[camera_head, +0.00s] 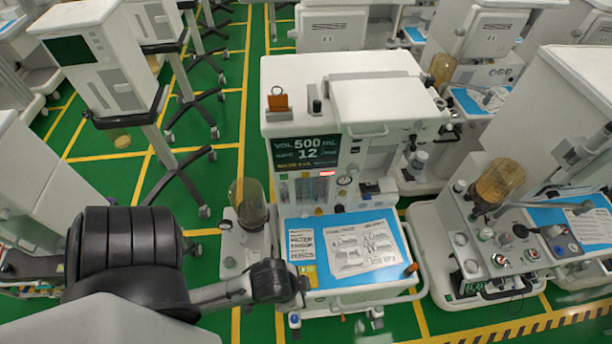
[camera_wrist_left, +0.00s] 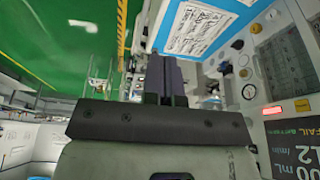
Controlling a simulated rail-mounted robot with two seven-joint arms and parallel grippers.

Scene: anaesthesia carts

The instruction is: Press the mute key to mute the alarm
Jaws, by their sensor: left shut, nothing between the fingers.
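The anaesthesia cart in the middle has a dark display (camera_head: 305,150) reading "VOL 500 mL" and "12", with a yellow line below. The display also shows at the lower right of the left wrist view (camera_wrist_left: 296,150), partly cut off. A small bright red bar (camera_head: 327,173) sits just under the display; it is also in the left wrist view (camera_wrist_left: 272,110). I cannot tell which part is the mute key. My left gripper (camera_head: 303,287) is shut and empty, near the front left corner of the cart's blue work surface, apart from the display. Its closed fingers show in the wrist view (camera_wrist_left: 166,75).
The blue work surface (camera_head: 300,225) carries printed sheets (camera_head: 360,246). A bellows jar (camera_head: 248,203) stands at its left, near my left arm. An orange object (camera_head: 278,101) is on the cart top. Another cart (camera_head: 480,250) stands close on the right.

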